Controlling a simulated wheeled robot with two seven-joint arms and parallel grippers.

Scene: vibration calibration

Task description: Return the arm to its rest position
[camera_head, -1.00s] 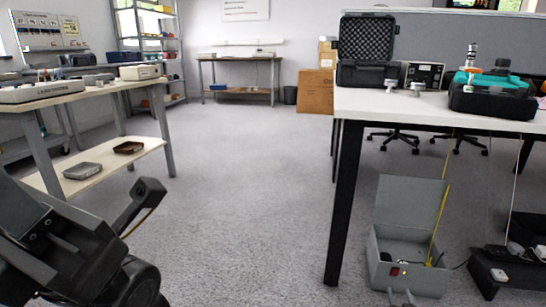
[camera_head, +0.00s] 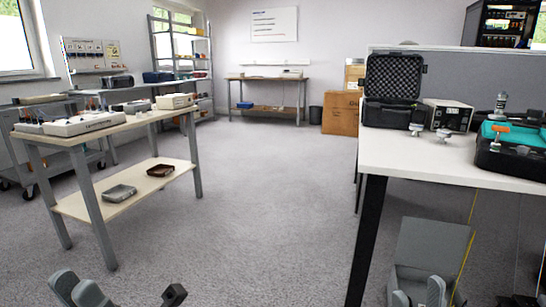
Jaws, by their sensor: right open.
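A white table (camera_head: 400,150) at right carries an open black case (camera_head: 392,88), a meter box (camera_head: 449,115) and a black-and-teal case (camera_head: 511,145). A wooden bench (camera_head: 150,120) with instruments and two trays stands at left. The grey floor (camera_head: 275,210) between them is clear.

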